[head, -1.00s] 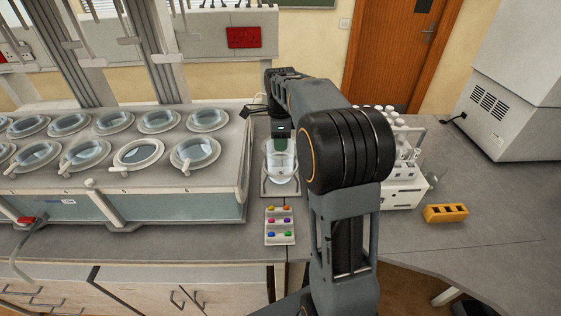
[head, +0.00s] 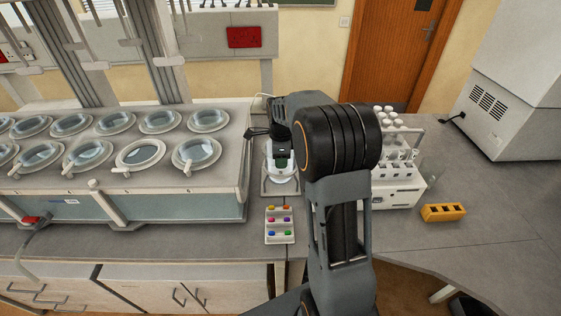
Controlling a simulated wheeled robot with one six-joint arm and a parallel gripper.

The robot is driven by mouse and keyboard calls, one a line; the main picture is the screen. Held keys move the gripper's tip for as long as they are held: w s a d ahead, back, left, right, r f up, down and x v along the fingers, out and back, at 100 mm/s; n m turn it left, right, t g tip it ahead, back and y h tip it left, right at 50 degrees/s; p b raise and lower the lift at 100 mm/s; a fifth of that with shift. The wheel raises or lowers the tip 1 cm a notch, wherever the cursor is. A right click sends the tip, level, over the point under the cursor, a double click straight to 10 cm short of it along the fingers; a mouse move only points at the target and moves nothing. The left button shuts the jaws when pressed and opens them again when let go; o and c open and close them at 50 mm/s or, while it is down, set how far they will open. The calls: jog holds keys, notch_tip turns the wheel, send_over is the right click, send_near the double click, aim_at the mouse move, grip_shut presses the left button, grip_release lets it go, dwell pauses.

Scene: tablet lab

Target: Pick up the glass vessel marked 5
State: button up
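A clear glass vessel (head: 281,178) stands upright on a small plate (head: 268,190) just right of the large bath. My gripper (head: 282,158) is low over it, pointing down, and its tip overlaps the vessel's upper part. I cannot tell whether the fingers are inside, around or in front of the rim, or whether they touch it. The finger gap is too small to make out. Several round glass vessels (head: 196,153) with white rims sit in the bath (head: 245,170). No number 5 is readable on any glass.
A tray of coloured pieces (head: 279,226) lies in front of the plate. The bench at far right is clear.

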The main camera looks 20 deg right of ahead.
grip_shut()
jog(key=shift+r, duration=0.2)
dwell(0.5)
